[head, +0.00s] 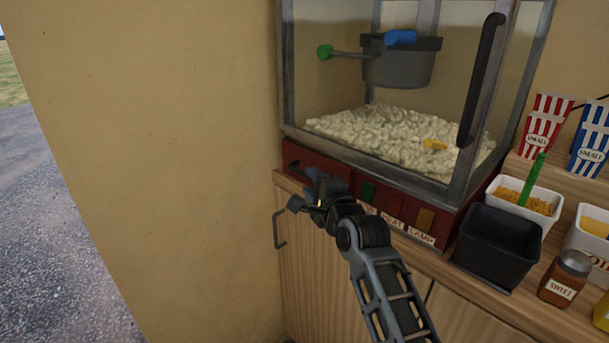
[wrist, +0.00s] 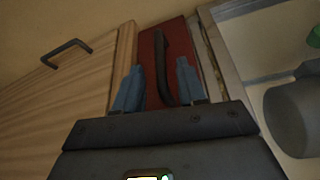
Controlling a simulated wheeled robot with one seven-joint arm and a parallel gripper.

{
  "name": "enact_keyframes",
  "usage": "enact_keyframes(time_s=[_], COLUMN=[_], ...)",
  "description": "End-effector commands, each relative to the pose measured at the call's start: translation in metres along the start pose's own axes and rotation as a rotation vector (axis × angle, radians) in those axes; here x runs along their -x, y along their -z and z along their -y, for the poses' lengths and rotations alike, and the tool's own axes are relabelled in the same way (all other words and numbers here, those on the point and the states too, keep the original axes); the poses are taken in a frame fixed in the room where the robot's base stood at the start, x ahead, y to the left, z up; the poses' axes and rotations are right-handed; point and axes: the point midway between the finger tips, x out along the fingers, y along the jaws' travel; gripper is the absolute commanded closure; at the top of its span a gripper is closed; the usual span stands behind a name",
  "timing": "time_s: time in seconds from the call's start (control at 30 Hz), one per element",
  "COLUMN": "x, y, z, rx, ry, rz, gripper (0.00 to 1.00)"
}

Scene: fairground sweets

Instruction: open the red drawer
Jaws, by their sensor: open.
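The red drawer (head: 297,158) is at the left end of the red base of the popcorn machine, partly hidden by my gripper (head: 311,178) in the head view. In the wrist view the red drawer front (wrist: 179,50) carries a dark curved handle (wrist: 161,62) running along it. The drawer front looks flush with the base. My gripper (wrist: 159,72) is open, with one blue-grey finger on each side of the handle. I cannot tell whether either finger touches the handle or the drawer front.
The popcorn machine's glass case (head: 335,90) stands above the drawer. Switches and labels (head: 392,222) lie right of my gripper. A wooden cabinet door with a dark handle (head: 279,230) is below. A black bin (head: 495,245) stands on the counter at right. A plain wall (head: 170,150) is at left.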

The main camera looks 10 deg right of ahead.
Motion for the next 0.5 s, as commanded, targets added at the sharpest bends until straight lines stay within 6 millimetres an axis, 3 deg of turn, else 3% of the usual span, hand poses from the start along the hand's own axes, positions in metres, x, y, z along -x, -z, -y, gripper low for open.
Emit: enact_keyframes(time_s=[0.2, 0.5], x=[-0.033, -0.053], y=[0.0, 0.001], z=[0.001, 0.0], rx=[0.002, 0.001], ry=[0.001, 0.001], rz=[0.0, -0.001], gripper=[0.6, 0.6])
